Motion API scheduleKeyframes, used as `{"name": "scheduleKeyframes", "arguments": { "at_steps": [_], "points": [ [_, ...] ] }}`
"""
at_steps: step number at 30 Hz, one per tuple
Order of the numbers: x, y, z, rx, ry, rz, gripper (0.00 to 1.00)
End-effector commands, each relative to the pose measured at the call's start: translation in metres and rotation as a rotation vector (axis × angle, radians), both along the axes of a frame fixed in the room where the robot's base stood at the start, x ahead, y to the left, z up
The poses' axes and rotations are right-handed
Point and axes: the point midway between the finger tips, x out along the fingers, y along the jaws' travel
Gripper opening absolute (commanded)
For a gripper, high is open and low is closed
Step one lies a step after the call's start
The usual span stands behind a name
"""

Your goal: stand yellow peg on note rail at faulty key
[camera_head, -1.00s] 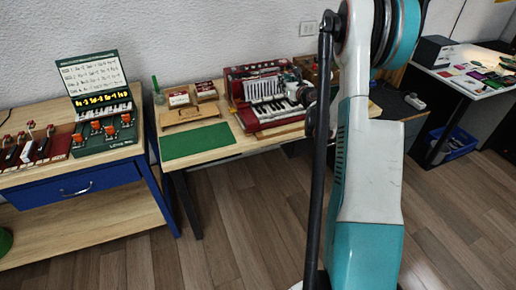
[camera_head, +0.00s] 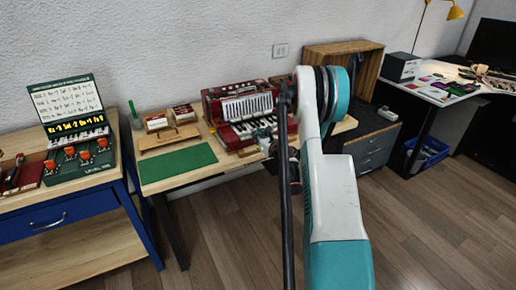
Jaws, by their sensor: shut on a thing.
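My arm stands up in front of the bench, and my gripper (camera_head: 268,149) shows only as a small grey and dark part at the arm's left edge, over the bench's front right. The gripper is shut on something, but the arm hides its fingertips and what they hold. I cannot make out a yellow peg. A red piano-action unit (camera_head: 209,108) with white keys (camera_head: 250,127) stands on the wooden bench, just behind and left of the gripper. Its right end is partly covered by my arm. I cannot pick out the note rail or a faulty key at this size.
A green mat (camera_head: 180,164), a wooden stand (camera_head: 168,138) and small red boxes (camera_head: 184,113) lie left of the unit. A green case (camera_head: 67,105) with orange-topped pieces stands on the blue-framed table (camera_head: 70,220). A wooden crate (camera_head: 340,62) stands behind my arm. The floor in front is clear.

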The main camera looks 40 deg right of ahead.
Motion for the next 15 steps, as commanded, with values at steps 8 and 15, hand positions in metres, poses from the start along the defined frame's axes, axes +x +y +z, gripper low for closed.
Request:
{"name": "scheduleKeyframes", "arguments": {
  "at_steps": [8, 15],
  "points": [
    [0.0, 0.0, -0.024, 0.0, 0.0, 0.0, 0.05],
    [0.0, 0.0, -0.048, 0.0, 0.0, 0.0, 0.05]
  ]
}}
